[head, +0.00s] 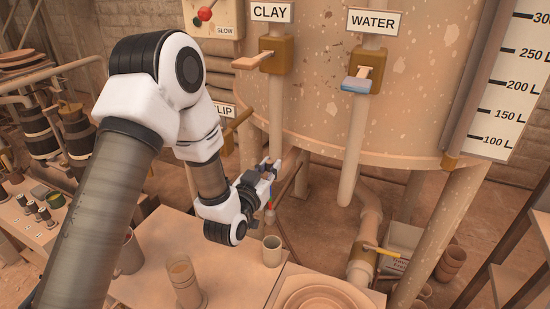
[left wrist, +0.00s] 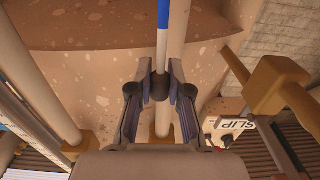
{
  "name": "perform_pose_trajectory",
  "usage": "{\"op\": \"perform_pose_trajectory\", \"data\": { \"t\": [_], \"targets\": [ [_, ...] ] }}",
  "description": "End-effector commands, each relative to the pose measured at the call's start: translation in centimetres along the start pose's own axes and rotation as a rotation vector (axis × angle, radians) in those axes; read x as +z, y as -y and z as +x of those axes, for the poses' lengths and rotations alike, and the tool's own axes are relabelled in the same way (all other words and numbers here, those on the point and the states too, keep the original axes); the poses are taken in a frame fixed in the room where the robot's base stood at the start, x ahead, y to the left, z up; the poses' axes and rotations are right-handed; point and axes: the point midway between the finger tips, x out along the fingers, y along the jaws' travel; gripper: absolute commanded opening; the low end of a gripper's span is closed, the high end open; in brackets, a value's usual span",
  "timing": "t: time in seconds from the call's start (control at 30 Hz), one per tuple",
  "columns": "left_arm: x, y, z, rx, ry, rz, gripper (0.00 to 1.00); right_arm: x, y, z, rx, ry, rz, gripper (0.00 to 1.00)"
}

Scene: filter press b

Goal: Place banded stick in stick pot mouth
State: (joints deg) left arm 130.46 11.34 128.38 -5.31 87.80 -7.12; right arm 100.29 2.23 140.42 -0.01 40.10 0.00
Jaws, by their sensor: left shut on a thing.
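My left gripper (head: 268,166) is shut on the banded stick (head: 270,207) near the middle of the head view. In the head view a short coloured part of the stick hangs below the gripper; the rest is hidden by the gripper. A small open pot (head: 272,251) stands on the table under the gripper, with a gap between it and the stick. I cannot tell whether it is the stick pot. My right gripper is not in view.
A large speckled tank (head: 330,110) stands behind, with CLAY (head: 271,13) and WATER (head: 372,20) valves and pipes. A taller cup (head: 184,285) and a round dish (head: 320,298) are in front. Small dark pots (head: 45,213) stand at left. Bare table lies left of the small pot.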

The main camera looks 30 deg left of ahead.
Motion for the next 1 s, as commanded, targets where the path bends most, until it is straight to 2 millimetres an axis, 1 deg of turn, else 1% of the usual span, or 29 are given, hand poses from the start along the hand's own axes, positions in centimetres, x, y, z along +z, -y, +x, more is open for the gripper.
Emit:
{"op": "perform_pose_trajectory", "data": {
  "t": [0.03,0.2,1.0],
  "targets": [
    [1.0,0.0,0.0,0.001,0.001,0.001,0.00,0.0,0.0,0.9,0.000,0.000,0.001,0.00],
    [3.6,-0.1,0.0,0.001,0.001,0.000,0.00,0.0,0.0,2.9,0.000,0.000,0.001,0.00],
    [14.8,-0.1,0.0,0.002,0.001,0.001,0.00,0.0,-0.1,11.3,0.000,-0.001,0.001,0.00]
  ]
}}
